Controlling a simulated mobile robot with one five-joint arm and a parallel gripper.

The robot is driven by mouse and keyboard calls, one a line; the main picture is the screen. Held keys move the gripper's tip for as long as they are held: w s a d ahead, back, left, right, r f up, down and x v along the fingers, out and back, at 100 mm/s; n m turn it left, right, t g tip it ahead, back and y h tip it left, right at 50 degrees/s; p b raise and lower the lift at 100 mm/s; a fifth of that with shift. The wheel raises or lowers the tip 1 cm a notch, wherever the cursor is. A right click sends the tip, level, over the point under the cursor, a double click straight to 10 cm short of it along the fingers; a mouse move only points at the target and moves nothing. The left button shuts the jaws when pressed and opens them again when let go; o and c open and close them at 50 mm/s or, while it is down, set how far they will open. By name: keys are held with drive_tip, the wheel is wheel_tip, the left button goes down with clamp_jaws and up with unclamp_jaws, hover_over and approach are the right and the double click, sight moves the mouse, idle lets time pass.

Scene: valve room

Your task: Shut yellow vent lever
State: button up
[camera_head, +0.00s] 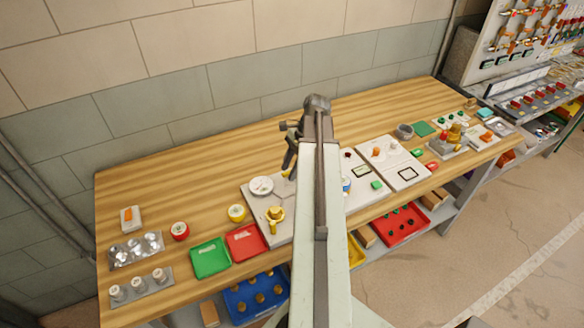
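A yellow lever (275,218) on a round yellow fitting stands on the pale panel (255,204) at the middle of the bench. Its handle hangs toward the bench's front edge; I cannot tell whether this is the open or shut position. My gripper (289,173) is dark and points down above the back of the panel, behind and a little right of the lever, apart from it. My arm link hides part of the panel. The fingertips are small and partly hidden, so their opening is unclear.
Red (246,242) and green (210,258) trays lie at the front left. A white panel (393,161) lies right of my arm. The back left bench is clear.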

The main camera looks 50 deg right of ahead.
drive_tip(key=shift+r, duration=0.25)
drive_tip(key=p+v, duration=0.7)
drive_tip(key=shift+w, duration=0.1)
drive_tip(key=shift+d+r, duration=0.2)
drive_tip(key=shift+r, duration=0.05)
drive_tip(key=shift+f, duration=0.1)
